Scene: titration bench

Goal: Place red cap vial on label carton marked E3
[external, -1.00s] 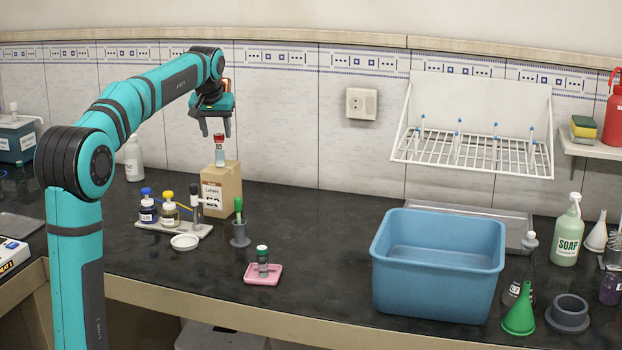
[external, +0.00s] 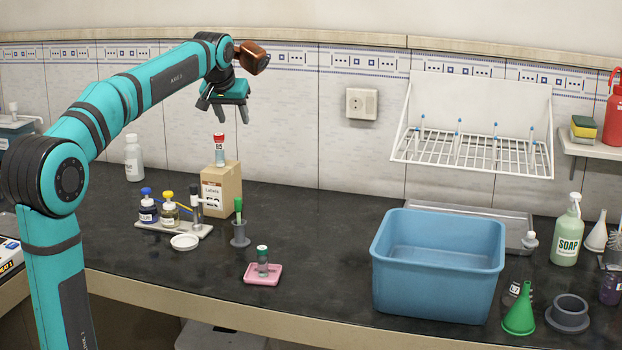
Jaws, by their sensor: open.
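The red cap vial (external: 219,152) stands upright on top of the brown label carton (external: 229,192). The carton has a white "Labels" sticker, and the dark marking below it is too small to read surely. My gripper (external: 231,118) is open and empty, above the vial and apart from it, with its fingers pointing down.
A rack with blue- and yellow-capped bottles (external: 174,228) stands left of the carton. A green-capped vial (external: 263,257) sits on a pink dish (external: 263,280) in front. A blue basin (external: 437,270) fills the right. The bench between carton and basin is mostly clear.

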